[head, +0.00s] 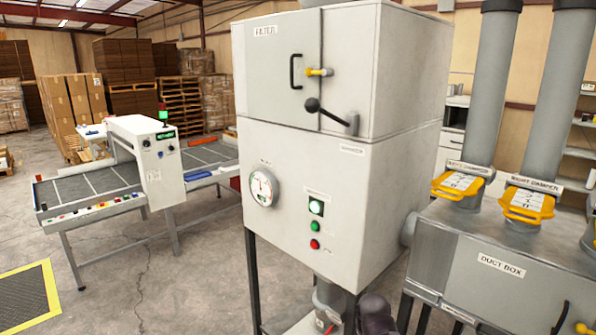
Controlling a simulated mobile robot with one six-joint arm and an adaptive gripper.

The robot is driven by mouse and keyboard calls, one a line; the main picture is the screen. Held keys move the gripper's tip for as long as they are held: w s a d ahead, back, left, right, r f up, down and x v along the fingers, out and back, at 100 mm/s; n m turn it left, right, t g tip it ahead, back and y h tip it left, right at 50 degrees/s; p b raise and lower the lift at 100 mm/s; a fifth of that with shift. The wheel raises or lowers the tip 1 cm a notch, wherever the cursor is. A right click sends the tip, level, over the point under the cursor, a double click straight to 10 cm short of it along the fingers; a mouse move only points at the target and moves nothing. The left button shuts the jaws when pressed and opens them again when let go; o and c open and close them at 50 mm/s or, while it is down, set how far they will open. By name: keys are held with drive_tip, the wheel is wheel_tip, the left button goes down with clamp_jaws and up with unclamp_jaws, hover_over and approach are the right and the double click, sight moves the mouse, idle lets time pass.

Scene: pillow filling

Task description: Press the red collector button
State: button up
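The collector is a large light-grey cabinet (285,170) in the middle of the head view, standing on dark legs. Its red button (314,244) is a small round button low on the front face. A green button (313,227) sits just above it, and a lit greenish-white indicator (316,207) is above that. The red button's face is unobstructed in this view. I cannot identify my gripper anywhere in the view, and nothing is seen touching the button.
A round gauge (264,187) is left of the buttons. The filter door above has a black lever (325,112). A duct box (500,275) with yellow-handled dampers stands right. A conveyor table (90,190) stands left. Open concrete floor (150,280) lies front left.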

clamp_jaws()
idle(1.4)
